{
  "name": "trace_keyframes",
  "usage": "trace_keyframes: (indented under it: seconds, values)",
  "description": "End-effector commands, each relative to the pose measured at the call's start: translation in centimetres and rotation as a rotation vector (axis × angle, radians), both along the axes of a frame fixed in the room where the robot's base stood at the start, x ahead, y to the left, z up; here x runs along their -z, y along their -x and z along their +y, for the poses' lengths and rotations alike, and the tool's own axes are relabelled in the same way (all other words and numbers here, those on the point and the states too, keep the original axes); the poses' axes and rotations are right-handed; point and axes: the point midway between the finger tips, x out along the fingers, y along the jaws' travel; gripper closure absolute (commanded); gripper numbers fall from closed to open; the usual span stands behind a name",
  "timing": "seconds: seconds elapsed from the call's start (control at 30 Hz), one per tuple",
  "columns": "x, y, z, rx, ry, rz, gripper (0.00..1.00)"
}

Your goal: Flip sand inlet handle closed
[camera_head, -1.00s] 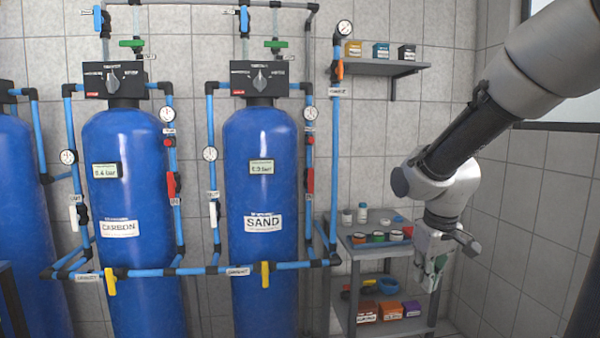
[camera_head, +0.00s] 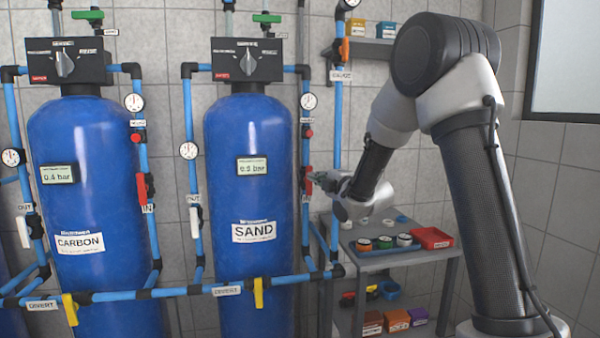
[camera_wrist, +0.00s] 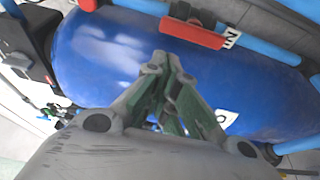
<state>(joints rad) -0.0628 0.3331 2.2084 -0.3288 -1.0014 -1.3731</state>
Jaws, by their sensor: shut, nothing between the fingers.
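The blue sand tank (camera_head: 249,200) stands in the middle of the head view and fills much of the wrist view (camera_wrist: 110,60). The red sand inlet handle (camera_wrist: 193,33) shows in the wrist view beside an "IN" label (camera_wrist: 232,38), roughly in line with its blue pipe (camera_wrist: 265,48). In the head view the handle (camera_head: 308,181) is small and partly hidden by my gripper. My gripper (camera_head: 320,178) is at the tank's right side, close to the handle. In the wrist view its fingertips (camera_wrist: 164,62) are together and empty, just short of the handle; contact cannot be told.
The carbon tank (camera_head: 88,200) stands at left with its own red handle (camera_head: 142,188). Blue pipes with yellow divert handles (camera_head: 258,292) run low across the front. A shelf cart (camera_head: 375,262) with jars and a red tray (camera_head: 432,238) stands below my arm.

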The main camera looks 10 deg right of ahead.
Motion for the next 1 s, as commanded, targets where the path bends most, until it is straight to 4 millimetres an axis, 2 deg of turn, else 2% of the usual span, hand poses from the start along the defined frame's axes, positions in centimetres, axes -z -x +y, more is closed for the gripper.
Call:
trace_keyframes:
  seconds: [0.33, 0.47, 0.8, 1.0]
  values:
    - [0.1, 0.0, 0.0, 0.001, 0.016, -0.002, 1.0]
    - [0.2, -0.7, 0.2, 0.001, 0.017, -0.001, 1.0]
    - [0.2, -6.1, 2.1, 0.001, 0.015, 0.0, 1.0]
    - [0.1, -8.6, 3.0, 0.001, 0.015, -0.001, 1.0]
